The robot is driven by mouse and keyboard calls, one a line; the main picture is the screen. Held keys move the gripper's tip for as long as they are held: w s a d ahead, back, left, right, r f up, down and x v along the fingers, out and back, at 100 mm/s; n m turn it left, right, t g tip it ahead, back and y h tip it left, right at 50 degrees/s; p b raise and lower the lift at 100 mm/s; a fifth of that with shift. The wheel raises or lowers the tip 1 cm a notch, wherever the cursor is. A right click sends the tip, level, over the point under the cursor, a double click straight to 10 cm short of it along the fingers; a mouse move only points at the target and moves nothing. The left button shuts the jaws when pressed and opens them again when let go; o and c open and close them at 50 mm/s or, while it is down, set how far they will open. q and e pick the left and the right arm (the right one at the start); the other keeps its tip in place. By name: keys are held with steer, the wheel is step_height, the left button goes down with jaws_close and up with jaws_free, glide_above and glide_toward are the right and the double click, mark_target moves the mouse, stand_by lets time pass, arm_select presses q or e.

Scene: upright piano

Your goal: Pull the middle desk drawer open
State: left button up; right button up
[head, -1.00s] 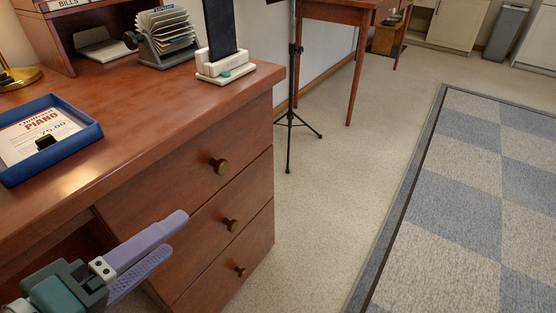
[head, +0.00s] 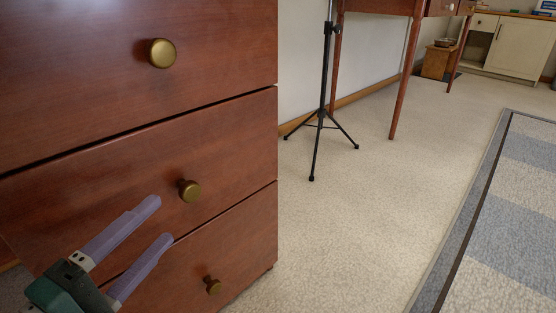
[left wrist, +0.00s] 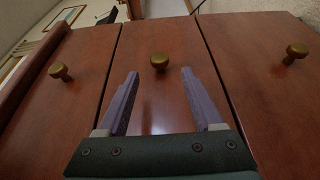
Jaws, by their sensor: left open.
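The desk's middle drawer (head: 120,185) is a reddish-brown front with a round brass knob (head: 189,190). It looks flush with the drawers above and below. My left gripper (head: 165,220) is open and empty, with its purple fingers pointing toward the middle knob from the lower left. In the left wrist view, the middle knob (left wrist: 159,62) lies just beyond and between the two fingertips (left wrist: 159,72), apart from both. My right gripper is not in view.
The upper drawer has its own knob (head: 161,53), and the lower drawer has another (head: 212,287). A black tripod stand (head: 320,125) is on the floor right of the desk. A wooden table (head: 400,75) is behind it. Open carpet and a checkered rug (head: 510,220) lie to the right.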

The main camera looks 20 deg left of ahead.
mark_target(184, 199)
arm_select(q)
steer(key=w+b, duration=0.2)
steer(key=w, duration=0.5)
steer(key=shift+w+b, duration=0.3)
steer(key=shift+b, duration=0.1)
steer(key=shift+w, duration=0.45)
jaws_close()
stand_by(0.5)
